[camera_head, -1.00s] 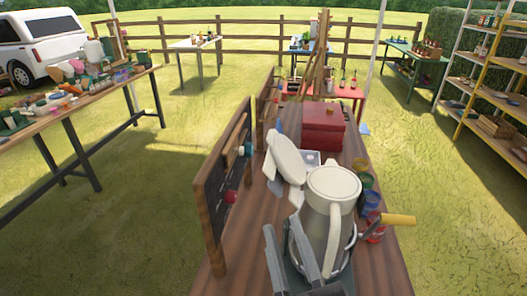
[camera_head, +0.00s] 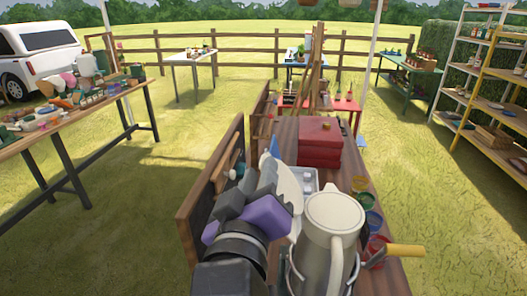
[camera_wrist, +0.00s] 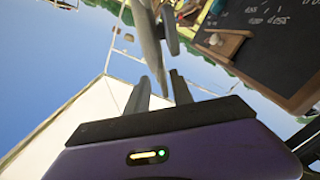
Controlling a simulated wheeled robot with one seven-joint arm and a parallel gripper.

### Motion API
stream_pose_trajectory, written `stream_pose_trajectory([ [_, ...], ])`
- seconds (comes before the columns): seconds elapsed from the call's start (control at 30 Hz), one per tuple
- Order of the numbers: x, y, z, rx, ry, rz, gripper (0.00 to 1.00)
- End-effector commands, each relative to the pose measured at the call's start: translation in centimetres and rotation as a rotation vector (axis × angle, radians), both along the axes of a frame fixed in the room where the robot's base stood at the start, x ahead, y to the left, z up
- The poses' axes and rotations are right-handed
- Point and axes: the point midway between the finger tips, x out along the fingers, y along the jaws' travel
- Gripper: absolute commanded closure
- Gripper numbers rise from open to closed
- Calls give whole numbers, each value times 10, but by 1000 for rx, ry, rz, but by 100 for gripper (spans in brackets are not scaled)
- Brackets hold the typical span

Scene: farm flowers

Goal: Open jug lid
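The jug (camera_head: 322,262) stands near the front of the wooden table, with a grey body and a cream handle. Its cream lid (camera_head: 335,210) lies flat on top and looks closed. My gripper (camera_wrist: 160,77) has a purple body and grey fingers. In the head view it is left of the jug, and its fingertips cannot be made out there. In the wrist view the two fingers stand apart with nothing clearly held. A grey pronged thing (camera_wrist: 152,40), which I cannot identify, shows beyond them. The jug's lower part is cut off by the head view's edge.
A framed chalkboard (camera_head: 205,190) edges the table's left side and shows in the wrist view (camera_wrist: 270,45). A white object (camera_head: 288,190) and a red box (camera_head: 320,142) stand behind. Coloured pots (camera_head: 374,222) and a yellow-handled tool (camera_head: 405,251) are on the right.

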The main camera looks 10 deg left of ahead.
Motion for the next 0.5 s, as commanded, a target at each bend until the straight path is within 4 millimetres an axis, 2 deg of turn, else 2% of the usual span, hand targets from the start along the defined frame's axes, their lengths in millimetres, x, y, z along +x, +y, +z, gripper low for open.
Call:
stream_pose_trajectory([
  [0.3, 48, -2, 2, 3, 0, 0, 72],
  [0.5, 66, -2, 2, 3, -2, 2, 72],
])
